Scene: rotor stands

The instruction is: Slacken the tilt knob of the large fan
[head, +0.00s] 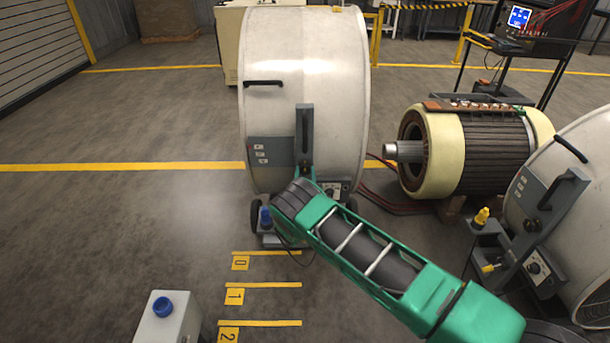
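A large fan with a pale drum housing (305,75) stands upright in the middle of the head view, with a black handle and a grey side bracket (304,118). A small blue knob (265,217) shows low at its left, near the base. I cannot tell whether this is the tilt knob. My green arm reaches from the lower right, and its dark wrist end covers the lower bracket and part of the base.
A second pale fan (590,185) with a yellow knob (482,216) stands at right. A motor rotor (480,155) lies between the fans, with red cables beside it. A box (160,329) with a blue cap stands at lower left. Floor at left is clear.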

